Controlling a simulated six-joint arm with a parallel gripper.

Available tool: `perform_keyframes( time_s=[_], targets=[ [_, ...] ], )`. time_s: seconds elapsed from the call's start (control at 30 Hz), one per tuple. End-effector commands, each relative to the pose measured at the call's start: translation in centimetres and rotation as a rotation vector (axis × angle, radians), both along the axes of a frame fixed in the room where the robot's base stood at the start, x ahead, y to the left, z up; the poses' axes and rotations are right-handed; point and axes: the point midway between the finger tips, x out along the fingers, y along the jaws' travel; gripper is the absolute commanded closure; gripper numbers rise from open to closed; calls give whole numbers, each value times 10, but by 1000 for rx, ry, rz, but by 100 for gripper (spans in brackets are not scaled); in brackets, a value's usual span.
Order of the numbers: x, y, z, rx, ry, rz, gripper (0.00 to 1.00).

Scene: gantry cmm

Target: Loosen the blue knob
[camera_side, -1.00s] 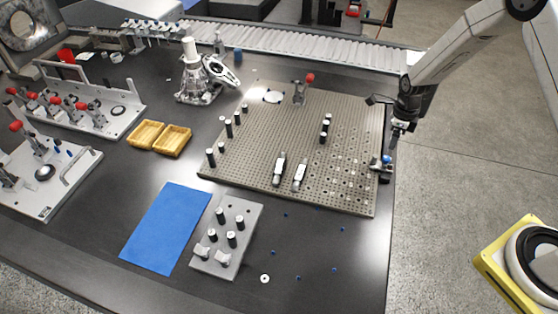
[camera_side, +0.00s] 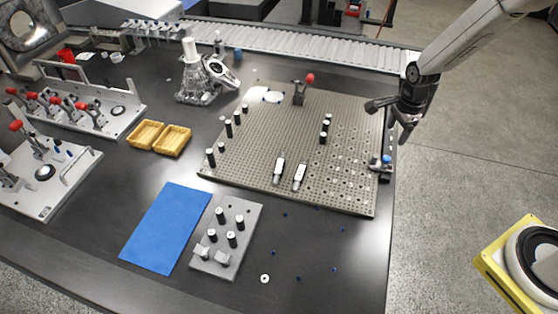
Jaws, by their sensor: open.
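The blue knob (camera_side: 387,159) sits on a small dark clamp fixture (camera_side: 381,171) at the right edge of the perforated plate (camera_side: 270,150). My gripper (camera_side: 406,136) is above and slightly right of the knob, clear of it, with its fingers pointing down. It is open and holds nothing that I can see. The fingers are small and dark in this view.
Black posts and two white-labelled pieces (camera_side: 300,175) stand or lie on the plate, with a red-handled clamp (camera_side: 303,88) at its back. A grey block with posts (camera_side: 226,237) and a blue mat (camera_side: 166,227) are at the front. Small blue bits lie on the table.

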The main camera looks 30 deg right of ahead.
Motion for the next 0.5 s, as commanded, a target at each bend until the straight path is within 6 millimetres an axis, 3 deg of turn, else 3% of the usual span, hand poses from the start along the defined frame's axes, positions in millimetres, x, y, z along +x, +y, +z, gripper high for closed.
perform_keyframes(
  time_s=[0.5],
  targets=[
    [-22, 22, 30, -35, -30, 382, 27]
  ],
)
